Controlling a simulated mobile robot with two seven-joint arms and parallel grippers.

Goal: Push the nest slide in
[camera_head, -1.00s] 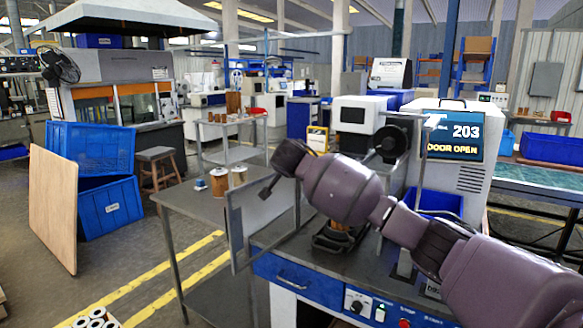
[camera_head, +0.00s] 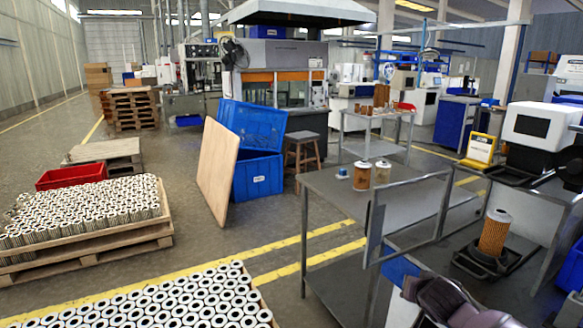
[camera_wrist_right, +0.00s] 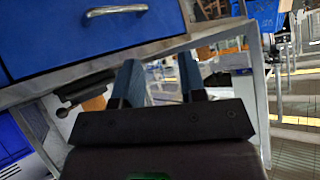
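The nest slide appears to be the black fixture (camera_head: 482,264) on the bench at the right of the head view. A tan-orange pleated filter cartridge (camera_head: 495,232) stands upright in it. A metal-framed clear panel (camera_head: 374,235) stands at the bench's left side. In the right wrist view, my right gripper (camera_wrist_right: 162,78) has its two fingers apart with nothing seen between them. It is near a blue drawer front (camera_wrist_right: 60,40) with a metal handle. In the head view only part of my right arm shows at the bottom edge. My left gripper is not in view.
A grey side table (camera_head: 335,190) holds two cartridges (camera_head: 362,177) and a small blue-and-white item. A pallet of filters (camera_head: 90,255) and a second filter stack (camera_head: 150,305) lie at left. A wooden board (camera_head: 217,175) leans by blue crates (camera_head: 257,175). Open floor lies between.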

